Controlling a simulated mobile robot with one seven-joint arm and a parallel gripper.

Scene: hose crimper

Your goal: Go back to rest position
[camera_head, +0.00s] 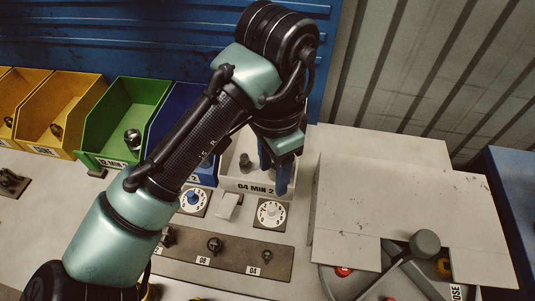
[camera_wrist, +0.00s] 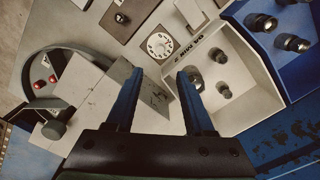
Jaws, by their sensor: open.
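My gripper (camera_head: 275,174) points down in front of the white bin (camera_head: 238,183) labelled "04 MIN 2". In the wrist view its two blue fingers (camera_wrist: 160,88) are spread apart with nothing between them. The white bin also shows there (camera_wrist: 222,112), right of the fingers, with several dark fittings inside. My arm reaches up from the lower left of the head view and hides part of the blue bin.
Yellow (camera_head: 55,108), green (camera_head: 128,115) and blue (camera_head: 183,112) bins stand along the back. A pale machine (camera_head: 400,205) with a grey lever (camera_head: 405,262) is at the right. Dials (camera_head: 271,213) and a brown strip (camera_head: 228,262) with fittings lie in front.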

